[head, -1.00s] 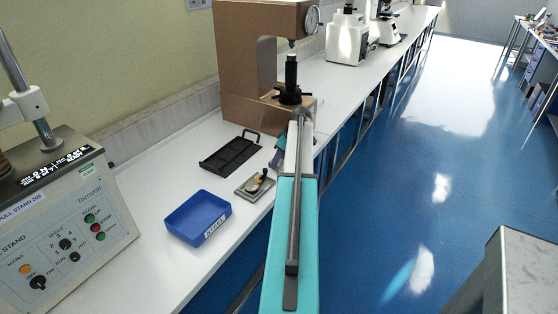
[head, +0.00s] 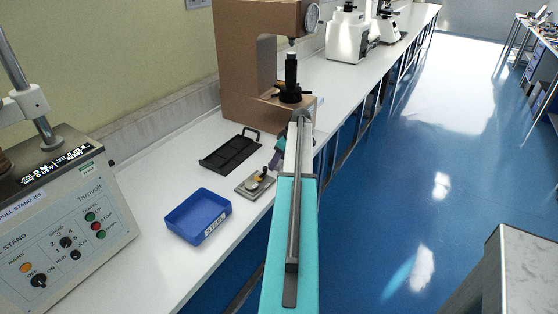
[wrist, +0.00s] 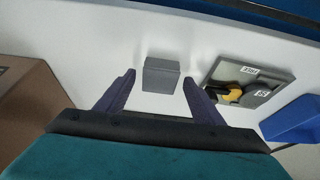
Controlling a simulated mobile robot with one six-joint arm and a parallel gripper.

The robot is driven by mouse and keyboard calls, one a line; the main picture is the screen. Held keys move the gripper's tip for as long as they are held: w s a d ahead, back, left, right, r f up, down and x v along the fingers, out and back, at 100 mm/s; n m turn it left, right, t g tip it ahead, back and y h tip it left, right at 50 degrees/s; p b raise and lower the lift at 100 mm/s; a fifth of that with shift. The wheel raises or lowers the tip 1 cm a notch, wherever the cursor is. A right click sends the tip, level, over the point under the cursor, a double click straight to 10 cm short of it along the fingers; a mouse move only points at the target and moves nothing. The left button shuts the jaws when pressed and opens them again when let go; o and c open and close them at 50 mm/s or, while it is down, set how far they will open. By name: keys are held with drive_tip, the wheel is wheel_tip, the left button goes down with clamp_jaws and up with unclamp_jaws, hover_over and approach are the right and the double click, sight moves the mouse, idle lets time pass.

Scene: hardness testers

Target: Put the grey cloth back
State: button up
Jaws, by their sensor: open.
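A small grey block-like thing (wrist: 161,77), which looks like the folded grey cloth, sits on the white bench in the wrist view. My gripper (wrist: 159,75) is open, with one dark finger on each side of it. Gaps show between the cloth and both fingers, the right one small. In the head view my arm covers most of the gripper, and I cannot make out the cloth there.
A metal plate (head: 244,189) with small parts, a blue bin (head: 183,234) and a black tray (head: 231,153) lie left of my arm. A brown hardness tester (head: 235,70) stands behind. The bench's front edge runs beneath my arm.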

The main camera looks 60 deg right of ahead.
drive_tip(key=shift+r, duration=0.1)
drive_tip(key=b+v, duration=0.2)
drive_tip(key=v, duration=1)
idle(0.9)
